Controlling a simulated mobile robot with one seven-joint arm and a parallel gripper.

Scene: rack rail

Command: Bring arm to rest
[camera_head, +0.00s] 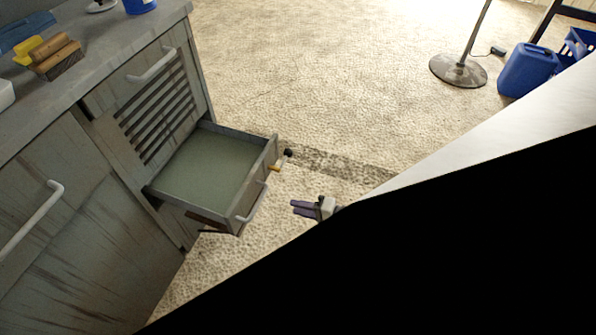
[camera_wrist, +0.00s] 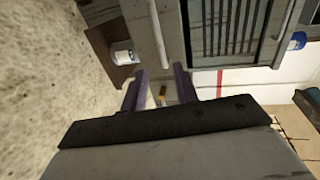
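My gripper (camera_head: 304,209), with purple fingers, is over the carpet just right of the open drawer, apart from the drawer front. In the wrist view its fingertips (camera_wrist: 160,82) stand apart with nothing held between them. The drawer (camera_head: 256,207) is pulled out of the grey cabinet, and its visible floor is bare. A small item with an orange part and a dark end (camera_head: 281,162) shows at the drawer's far front corner. A small orange item (camera_wrist: 162,94) also shows between the fingers in the wrist view; I cannot tell its distance. Most of my arm is out of view.
The grey cabinet (camera_head: 95,195) fills the left, with a wood-and-yellow item (camera_head: 55,55) on its top. A round metal stand base (camera_head: 458,71) and a blue canister (camera_head: 527,70) are at the far right. Carpet (camera_head: 320,80) beyond the drawer is clear. Black hides the lower right.

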